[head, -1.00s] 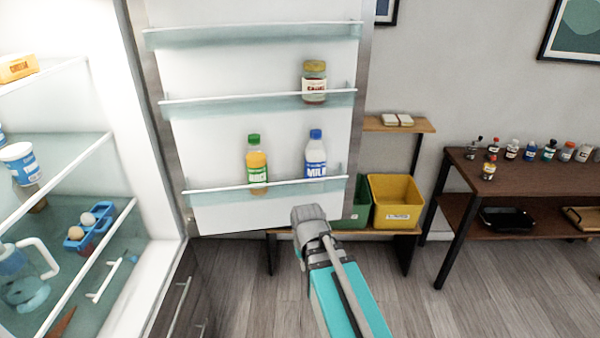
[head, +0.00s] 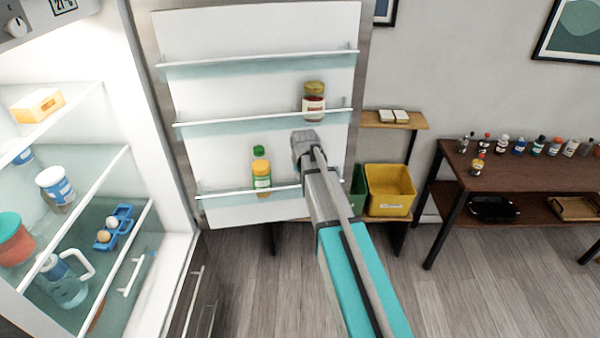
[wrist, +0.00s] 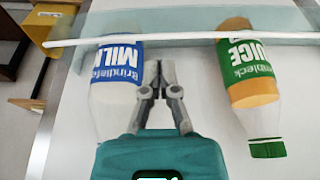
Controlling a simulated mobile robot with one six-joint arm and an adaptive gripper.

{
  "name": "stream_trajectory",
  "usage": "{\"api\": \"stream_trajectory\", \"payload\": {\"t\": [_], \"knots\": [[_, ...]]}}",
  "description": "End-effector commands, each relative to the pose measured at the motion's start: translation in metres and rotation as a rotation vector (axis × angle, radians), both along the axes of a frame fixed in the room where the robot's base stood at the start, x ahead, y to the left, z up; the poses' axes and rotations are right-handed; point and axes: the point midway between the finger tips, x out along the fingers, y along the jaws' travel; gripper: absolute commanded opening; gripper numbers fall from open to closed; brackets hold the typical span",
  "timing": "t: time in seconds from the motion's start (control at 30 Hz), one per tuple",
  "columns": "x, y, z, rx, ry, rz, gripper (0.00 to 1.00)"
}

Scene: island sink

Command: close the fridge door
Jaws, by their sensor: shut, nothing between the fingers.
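The fridge door (head: 265,95) stands wide open in the head view, its white inner side with several shelves facing me. The open fridge body (head: 160,130) is at the left. My gripper (head: 306,142) is in front of the door's lower part, over its right half. In the wrist view my gripper (wrist: 160,72) is shut and empty, pointing at the door's inner face between a milk bottle (wrist: 112,90) and a juice bottle (wrist: 245,70). I cannot tell whether it touches the door. The milk bottle is hidden behind my arm in the head view.
A jar (head: 314,103) stands on the middle door shelf. Fridge shelves hold a jug (head: 68,288), an egg holder (head: 113,228) and tubs. A yellow bin (head: 389,190) sits on a rack right of the door. A dark table (head: 520,165) is farther right. The floor (head: 480,285) is clear.

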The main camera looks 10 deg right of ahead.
Motion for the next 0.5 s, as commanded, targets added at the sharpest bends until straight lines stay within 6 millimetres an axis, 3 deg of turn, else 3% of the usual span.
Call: {"api": "stream_trajectory", "payload": {"t": [0.1,0.5], "knots": [[0.0133,-0.0037,0.0141,-0.001,-0.015,-0.004,0.00],[0.0170,-0.0056,0.0153,-0.002,-0.023,-0.006,0.00]]}}
